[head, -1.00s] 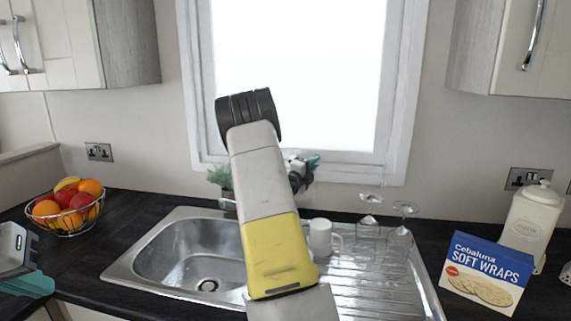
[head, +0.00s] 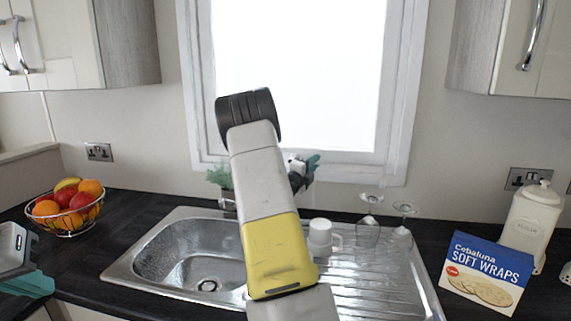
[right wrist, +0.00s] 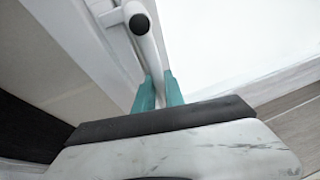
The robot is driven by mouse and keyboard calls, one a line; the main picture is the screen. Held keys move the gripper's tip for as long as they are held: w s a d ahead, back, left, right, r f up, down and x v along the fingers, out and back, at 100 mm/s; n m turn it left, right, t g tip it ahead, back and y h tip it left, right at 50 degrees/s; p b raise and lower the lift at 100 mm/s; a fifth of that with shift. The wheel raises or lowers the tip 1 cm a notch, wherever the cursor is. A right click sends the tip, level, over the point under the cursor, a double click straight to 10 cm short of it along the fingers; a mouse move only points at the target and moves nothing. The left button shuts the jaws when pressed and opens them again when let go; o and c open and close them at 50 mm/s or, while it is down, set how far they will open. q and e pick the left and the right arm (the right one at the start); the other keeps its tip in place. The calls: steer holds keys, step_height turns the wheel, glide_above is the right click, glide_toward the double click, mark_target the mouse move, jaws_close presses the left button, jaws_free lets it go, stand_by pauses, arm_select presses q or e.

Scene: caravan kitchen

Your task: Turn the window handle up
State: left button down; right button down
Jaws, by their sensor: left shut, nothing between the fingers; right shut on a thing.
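The white window handle (right wrist: 149,52) shows in the right wrist view, on the white window frame beside the bright pane. Its round pivot end is at the top of the picture and its bar runs down between my teal fingertips. My right gripper (right wrist: 159,88) is shut on the bar near its free end. My left gripper (head: 35,285) is shut and empty at the left edge, over the counter.
A steel sink (head: 160,248) lies below the window. A white mug (head: 320,238) and upturned wine glasses (head: 368,222) stand on its drainer. A small plant (head: 219,178) is behind my arm. A fruit bowl (head: 68,222), wraps box (head: 487,272) and white canister (head: 532,222) stand on the counter.

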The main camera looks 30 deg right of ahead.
mark_target(309, 149)
stand_by(0.7)
